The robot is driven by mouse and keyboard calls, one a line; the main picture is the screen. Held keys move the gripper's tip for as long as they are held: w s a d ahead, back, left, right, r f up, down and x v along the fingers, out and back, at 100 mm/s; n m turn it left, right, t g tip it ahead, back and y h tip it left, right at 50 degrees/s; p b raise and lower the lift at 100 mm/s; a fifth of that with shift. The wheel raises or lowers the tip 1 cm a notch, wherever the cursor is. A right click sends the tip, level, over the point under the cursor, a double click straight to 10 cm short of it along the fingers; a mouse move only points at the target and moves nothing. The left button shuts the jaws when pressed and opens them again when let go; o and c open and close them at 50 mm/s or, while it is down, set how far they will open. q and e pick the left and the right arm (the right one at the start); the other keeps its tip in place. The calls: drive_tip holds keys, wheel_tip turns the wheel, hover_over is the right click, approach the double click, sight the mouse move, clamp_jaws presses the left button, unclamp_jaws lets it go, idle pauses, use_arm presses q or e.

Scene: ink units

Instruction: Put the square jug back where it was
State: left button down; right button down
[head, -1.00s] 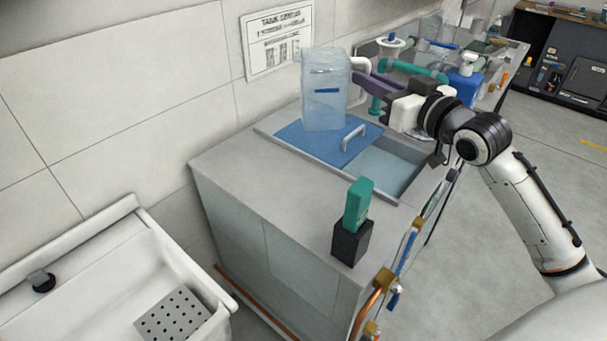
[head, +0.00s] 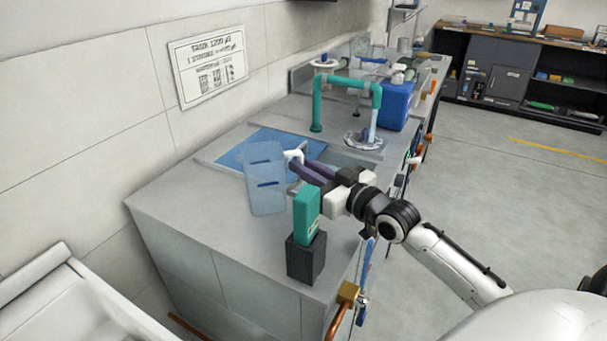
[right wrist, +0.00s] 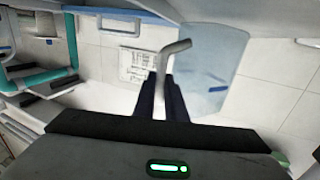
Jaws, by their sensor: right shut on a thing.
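The square jug (head: 264,190) is translucent pale blue with darker blue marks and a light handle (head: 293,155). In the head view it leans slightly, over the counter at the near edge of the blue lid (head: 235,152); I cannot tell whether its base touches. My right gripper (head: 298,172) is shut on the handle, its dark fingers coming from the right. In the right wrist view the handle (right wrist: 163,75) runs between the fingers (right wrist: 160,98), with the jug body (right wrist: 205,65) beyond. My left gripper is out of view.
A green block in a black holder (head: 306,258) stands close in front of the right gripper. A teal pipe (head: 317,103), a basin and a blue container (head: 396,104) are behind. The near left counter (head: 185,205) is clear. A wall sign (head: 208,66) hangs behind.

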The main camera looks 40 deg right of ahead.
drive_tip(key=shift+f, duration=0.5)
drive_tip(key=c, duration=1.8)
unclamp_jaws()
drive_tip(key=shift+f, duration=0.1)
drive_tip(key=s, duration=1.2)
drive_tip(key=shift+d+r, duration=0.25)
drive_tip(key=shift+d, duration=0.1)
